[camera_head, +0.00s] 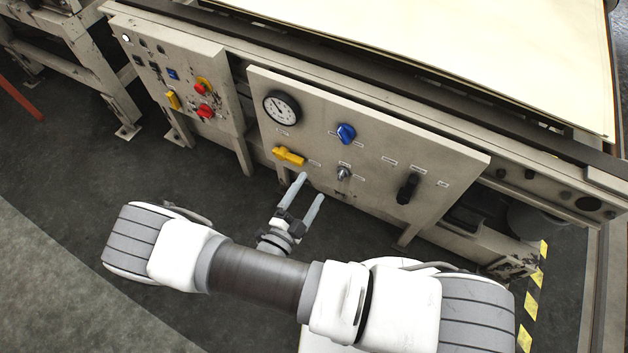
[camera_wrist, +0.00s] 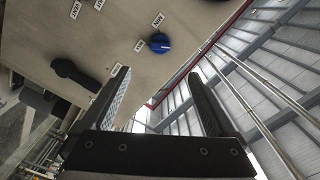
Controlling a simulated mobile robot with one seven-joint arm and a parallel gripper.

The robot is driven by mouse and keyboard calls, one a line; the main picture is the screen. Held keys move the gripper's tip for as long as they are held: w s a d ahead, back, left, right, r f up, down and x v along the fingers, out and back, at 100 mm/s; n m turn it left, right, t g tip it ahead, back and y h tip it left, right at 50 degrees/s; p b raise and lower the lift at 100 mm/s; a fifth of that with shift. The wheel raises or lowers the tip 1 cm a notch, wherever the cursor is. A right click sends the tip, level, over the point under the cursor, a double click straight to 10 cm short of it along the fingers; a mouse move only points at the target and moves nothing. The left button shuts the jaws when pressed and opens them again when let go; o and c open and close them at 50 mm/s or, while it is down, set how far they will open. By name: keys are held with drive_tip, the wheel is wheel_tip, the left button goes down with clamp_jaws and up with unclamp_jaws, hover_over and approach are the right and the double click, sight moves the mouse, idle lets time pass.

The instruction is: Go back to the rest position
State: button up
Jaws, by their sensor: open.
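My gripper (camera_head: 308,190) is open and empty in the head view, just in front of the lower part of the press control panel (camera_head: 400,152). Its two fingers point toward the panel, below the yellow handle (camera_head: 289,156) and left of a small metal knob (camera_head: 343,173). I cannot tell from the head view how wide the gap to the panel is. The wrist view shows the two dark fingers (camera_wrist: 160,92) spread apart with nothing between them. Beyond them in the wrist view are the blue knob (camera_wrist: 160,43) and a black handle (camera_wrist: 75,74) on the panel.
The panel also carries a pressure gauge (camera_head: 281,107), a blue knob (camera_head: 346,133) and a black handle (camera_head: 408,188). A second panel with red knobs (camera_head: 203,111) stands left. A pale sheet (camera_head: 450,40) lies on top. The dark floor (camera_head: 60,180) at left is clear.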

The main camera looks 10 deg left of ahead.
idle(0.6)
drive_tip(key=d+r+m+g+h+p, duration=0.15)
drive_tip(key=d+r+m+g, duration=0.3)
drive_tip(key=r+m, duration=0.5)
drive_tip(key=w+d+r+m+g+h+p, duration=0.15)
drive_tip(key=d+r+m+g, duration=0.25)
drive_tip(key=r+m+g, duration=0.5)
drive_tip(key=s+d+r+m+g+p, duration=0.15)
drive_tip(key=d+r+m, duration=0.35)
drive_tip(key=r+m, duration=0.5)
drive_tip(key=s+d+r+m+t+y+p, duration=0.1)
drive_tip(key=s+d+r+m+y+p, duration=0.1)
drive_tip(key=r+m, duration=0.5)
drive_tip(key=s+d+r+m+t+y+p, duration=0.1)
drive_tip(key=s+d+r+m+y, duration=0.2)
drive_tip(key=r+m, duration=0.4)
drive_tip(key=s+d+r+m+t+y+p, duration=0.1)
drive_tip(key=r+m, duration=0.6)
drive_tip(key=m, duration=0.7)
drive_tip(key=shift+s+d+r+t+y+p, duration=0.3)
drive_tip(key=shift+s+d+y+p, duration=0.5)
drive_tip(key=shift+y, duration=0.8)
drive_tip(key=shift+s+a+f, duration=0.1)
drive_tip(key=shift+s, duration=0.05)
